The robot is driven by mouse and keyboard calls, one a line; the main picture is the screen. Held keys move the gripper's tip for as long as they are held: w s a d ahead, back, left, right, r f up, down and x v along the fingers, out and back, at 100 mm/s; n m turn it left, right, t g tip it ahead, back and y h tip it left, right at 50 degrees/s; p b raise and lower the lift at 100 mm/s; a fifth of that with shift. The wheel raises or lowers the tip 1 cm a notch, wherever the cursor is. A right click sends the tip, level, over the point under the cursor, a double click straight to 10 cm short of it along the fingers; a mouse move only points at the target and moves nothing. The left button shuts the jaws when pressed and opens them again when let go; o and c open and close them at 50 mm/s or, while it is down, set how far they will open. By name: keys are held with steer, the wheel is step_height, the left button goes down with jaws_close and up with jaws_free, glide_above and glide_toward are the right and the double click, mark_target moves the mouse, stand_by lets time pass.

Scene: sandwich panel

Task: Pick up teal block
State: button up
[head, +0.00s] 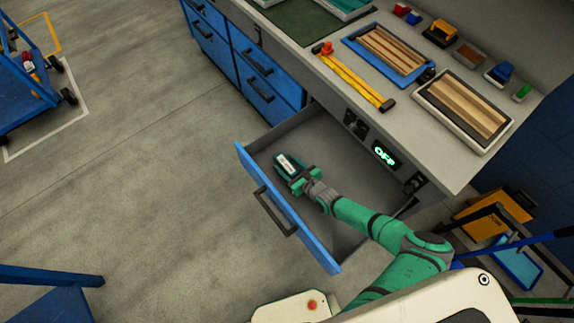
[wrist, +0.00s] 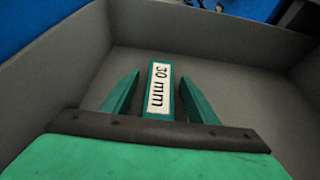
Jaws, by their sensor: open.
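The teal block (wrist: 159,90) has a white label reading "30 mm" on its top. It lies inside the open blue-fronted drawer (head: 262,193). My gripper (wrist: 160,92) is down in the drawer with its teal fingers open, one on each side of the block. A gap shows between each finger and the block in the wrist view. In the head view the block (head: 287,165) shows at the end of my gripper (head: 291,172), near the drawer's front panel. The block's lower sides are partly hidden.
The drawer's grey walls (wrist: 68,62) stand close around my gripper. The workbench top (head: 420,142) is above, with a yellow clamp (head: 352,78) and panels in trays. An "OFF" display (head: 385,154) is on the bench front. The drawer floor beside the block is bare.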

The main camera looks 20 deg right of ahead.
steer(key=shift+w+f, duration=0.1)
steer(key=shift+w, duration=0.1)
steer(key=shift+a, duration=0.1)
steer(key=c, duration=1.2)
